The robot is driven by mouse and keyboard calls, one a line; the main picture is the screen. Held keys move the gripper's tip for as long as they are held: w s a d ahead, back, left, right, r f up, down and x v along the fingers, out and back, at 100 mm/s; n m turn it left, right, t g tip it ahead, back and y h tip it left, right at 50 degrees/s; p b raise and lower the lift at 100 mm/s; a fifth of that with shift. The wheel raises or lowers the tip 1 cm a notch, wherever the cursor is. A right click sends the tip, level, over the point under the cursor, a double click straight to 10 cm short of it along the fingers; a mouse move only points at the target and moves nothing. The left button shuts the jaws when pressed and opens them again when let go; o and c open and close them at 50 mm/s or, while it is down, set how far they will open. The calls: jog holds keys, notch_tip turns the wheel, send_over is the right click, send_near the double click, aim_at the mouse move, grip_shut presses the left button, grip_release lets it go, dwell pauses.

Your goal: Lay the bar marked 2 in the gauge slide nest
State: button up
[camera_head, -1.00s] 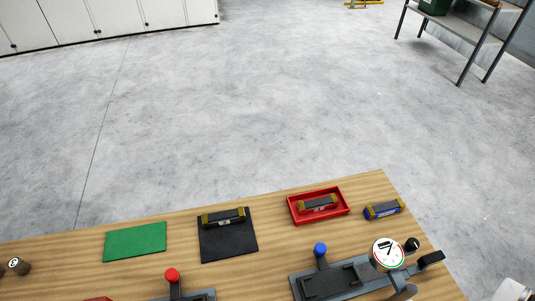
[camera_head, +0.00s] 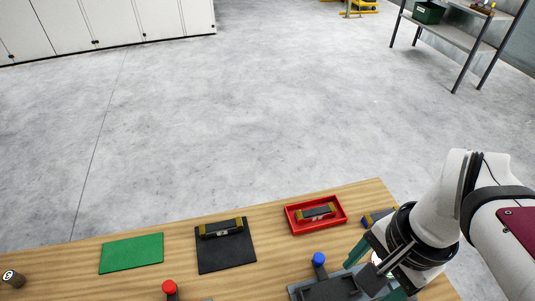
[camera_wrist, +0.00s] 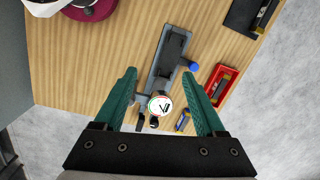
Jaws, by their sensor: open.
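The gauge slide (camera_head: 330,288), with a blue knob and a dial, stands at the table's front right; its dark nest (camera_wrist: 172,45) looks empty in the wrist view. One dark bar with brass ends (camera_head: 221,228) lies on a black mat, another (camera_head: 317,212) lies in a red tray, and a blue-sided one (camera_head: 376,217) lies on bare wood, partly behind my gripper. Their marks are too small to read. My gripper (camera_head: 375,275) is open and empty above the slide; its green fingers (camera_wrist: 158,75) straddle the slide in the wrist view.
The red tray (camera_head: 290,221) and black mat (camera_head: 240,261) lie along the table's far edge. A bare green mat (camera_head: 132,253) lies to their left. A red knob (camera_head: 169,287) stands at the front. A small marked cylinder (camera_head: 14,279) is at far left. Wood between them is clear.

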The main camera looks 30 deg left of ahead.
jog(key=w+a, duration=0.6)
jog(key=a, duration=0.2)
jog(key=m+h, duration=0.1)
jog(key=m, duration=0.2)
send_over(221, 225)
notch_tip(221, 225, down, 9)
jog(key=shift+t, duration=0.3)
notch_tip(221, 225, down, 15)
jog(key=shift+f, duration=0.1)
jog(key=shift+c, duration=0.3)
grip_shut()
